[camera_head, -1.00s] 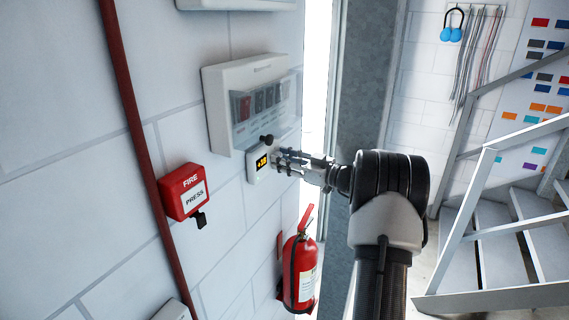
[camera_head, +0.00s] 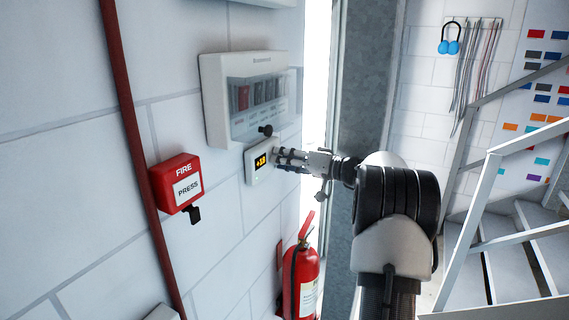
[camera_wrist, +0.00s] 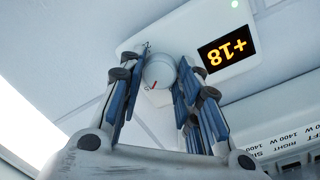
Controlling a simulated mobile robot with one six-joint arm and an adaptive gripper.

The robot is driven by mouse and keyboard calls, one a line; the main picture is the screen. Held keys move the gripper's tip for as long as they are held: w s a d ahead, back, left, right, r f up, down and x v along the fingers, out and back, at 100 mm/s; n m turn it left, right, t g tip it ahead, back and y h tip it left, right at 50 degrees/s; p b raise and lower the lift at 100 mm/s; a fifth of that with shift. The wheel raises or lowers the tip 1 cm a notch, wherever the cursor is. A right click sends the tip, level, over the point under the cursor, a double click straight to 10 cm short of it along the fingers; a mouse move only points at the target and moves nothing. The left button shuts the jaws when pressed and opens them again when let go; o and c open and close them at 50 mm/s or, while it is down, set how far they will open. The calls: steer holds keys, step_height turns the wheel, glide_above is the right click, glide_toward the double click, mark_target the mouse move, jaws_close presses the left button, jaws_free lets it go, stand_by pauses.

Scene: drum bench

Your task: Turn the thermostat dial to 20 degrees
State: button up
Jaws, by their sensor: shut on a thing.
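The thermostat (camera_head: 257,172) is a small white wall unit with a lit orange display. In the wrist view the display (camera_wrist: 226,50) appears upside down and reads +18. The dial (camera_wrist: 160,70) is a round white knob with a red mark on it, beside the display. My gripper (camera_wrist: 161,77) is shut on the dial, with blue-padded fingers on either side of it. In the head view my gripper (camera_head: 279,158) reaches the thermostat from the right, and its fingers hide the dial there.
A white breaker panel (camera_head: 215,100) with a clear cover sits just above the thermostat, with a small black knob (camera_head: 265,130) near its lower edge. A red fire call box (camera_head: 177,183) is to the left, a red extinguisher (camera_head: 302,280) below. A metal post (camera_head: 365,90) stands behind my arm.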

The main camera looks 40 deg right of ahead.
steer(key=shift+d+r+m+g+y+p, duration=0.15)
steer(key=shift+m+y+p, duration=0.2)
steer(key=shift+m+p, duration=2.05)
steer(key=shift+f+m+g+y+p, duration=0.25)
steer(key=shift+m+p, duration=0.75)
steer(key=shift+m, duration=2.7)
steer(key=o, duration=1.1)
